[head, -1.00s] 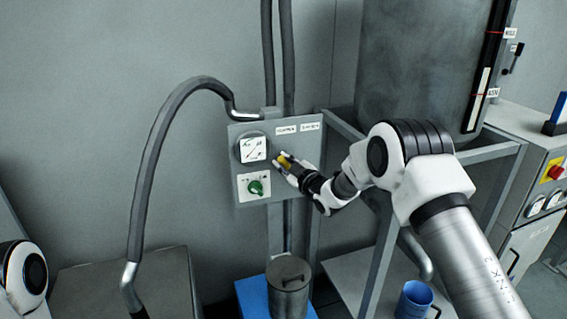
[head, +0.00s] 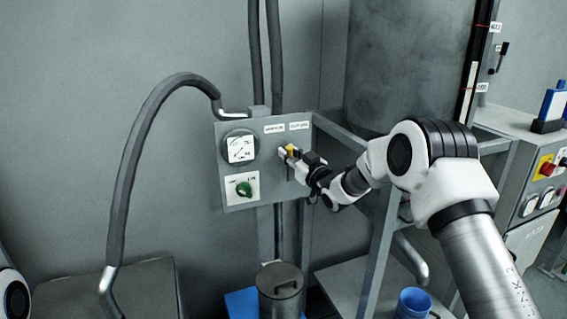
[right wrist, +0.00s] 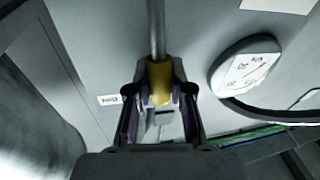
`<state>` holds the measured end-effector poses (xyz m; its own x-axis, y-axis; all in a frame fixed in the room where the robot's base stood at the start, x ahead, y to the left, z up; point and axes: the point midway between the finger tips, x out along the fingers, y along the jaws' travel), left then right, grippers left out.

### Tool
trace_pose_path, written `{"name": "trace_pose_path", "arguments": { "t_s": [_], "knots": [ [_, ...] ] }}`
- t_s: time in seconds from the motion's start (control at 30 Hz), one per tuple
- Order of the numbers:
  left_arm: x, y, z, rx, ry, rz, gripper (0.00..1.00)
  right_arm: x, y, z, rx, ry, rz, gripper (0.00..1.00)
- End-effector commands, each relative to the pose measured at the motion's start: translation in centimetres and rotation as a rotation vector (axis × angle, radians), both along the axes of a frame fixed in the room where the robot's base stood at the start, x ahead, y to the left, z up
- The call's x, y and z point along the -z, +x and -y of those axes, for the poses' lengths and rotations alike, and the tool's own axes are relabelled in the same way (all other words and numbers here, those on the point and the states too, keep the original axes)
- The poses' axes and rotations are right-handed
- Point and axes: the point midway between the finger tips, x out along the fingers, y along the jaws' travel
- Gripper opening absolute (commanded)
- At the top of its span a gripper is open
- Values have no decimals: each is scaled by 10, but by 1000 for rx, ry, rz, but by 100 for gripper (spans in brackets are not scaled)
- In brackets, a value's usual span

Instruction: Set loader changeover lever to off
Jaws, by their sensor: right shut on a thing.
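The changeover lever has a yellow grip (head: 291,151) and stands on the right part of a grey control panel (head: 262,190). My right gripper (head: 287,155) is at the lever and shut on its yellow grip. In the right wrist view the yellow grip (right wrist: 159,80) sits between the two fingers, with the metal rod running up from it. Two small labels (head: 286,127) are above the lever; their text is too blurred to read. Only a white part of my left arm shows at the lower left; its gripper is out of view.
A round gauge (head: 240,148) and a green knob (head: 244,189) are on the panel left of the lever. A lidded metal can (head: 281,291) stands below on a blue base. A blue cup (head: 413,303) and frame legs are at the lower right.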

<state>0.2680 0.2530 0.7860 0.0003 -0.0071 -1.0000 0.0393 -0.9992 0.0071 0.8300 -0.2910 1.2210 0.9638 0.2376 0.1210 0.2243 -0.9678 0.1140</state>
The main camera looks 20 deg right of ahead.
Motion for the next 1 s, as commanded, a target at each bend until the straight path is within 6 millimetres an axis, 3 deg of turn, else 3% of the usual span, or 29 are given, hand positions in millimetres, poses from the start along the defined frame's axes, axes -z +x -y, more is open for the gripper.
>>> {"name": "trace_pose_path", "arguments": {
  "t_s": [0.63, 0.67, 0.73, 1.0],
  "knots": [
    [7, 0, 0, 0, 0, 0, 73, -4, 1, 8, 1, 78, 3, 0],
    [7, 0, 0, 0, 0, 0, 73, -4, 1, 8, 1, 78, 3, 24],
    [7, 0, 0, 0, 0, 0, 73, -3, 1, 8, 1, 77, 2, 47],
    [8, 0, 0, 0, 0, 0, 73, -2, 0, 8, 0, 76, -1, 47]
  ]
}}
